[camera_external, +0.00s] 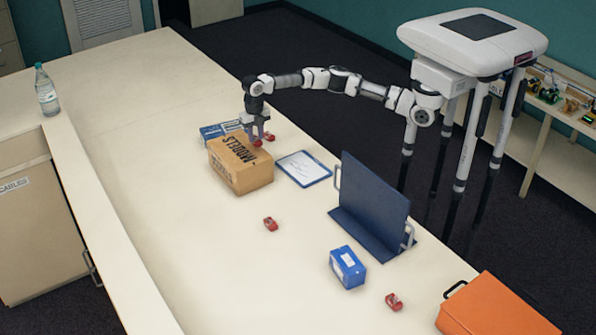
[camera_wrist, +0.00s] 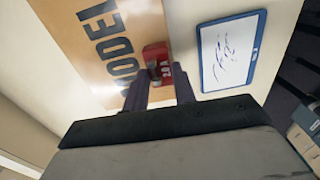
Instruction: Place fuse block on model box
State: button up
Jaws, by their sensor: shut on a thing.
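The model box (camera_external: 228,172) is a tan carton with "MODELS" printed on its top, standing on the long table; its top also fills the upper left of the wrist view (camera_wrist: 75,45). My gripper (camera_external: 257,136) is over the box's back right edge, pointing down. It is shut on a small red fuse block (camera_wrist: 156,57), which shows between the fingertips in the wrist view, over the box top near its edge beside the lettering. I cannot tell whether the block touches the box top. The fingers hide part of the block.
Other red blocks (camera_external: 271,224) lie on the table. A blue upright panel (camera_external: 373,200), a blue box (camera_external: 348,268) and an orange case (camera_external: 495,309) stand farther right.

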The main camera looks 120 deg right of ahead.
jog(key=shift+f, duration=0.7)
jog(key=shift+f, duration=0.15)
jog(key=o, duration=1)
notch_tip(320, 180, up, 12)
jog(key=shift+r+b, duration=0.2)
jog(key=shift+b, duration=1.05)
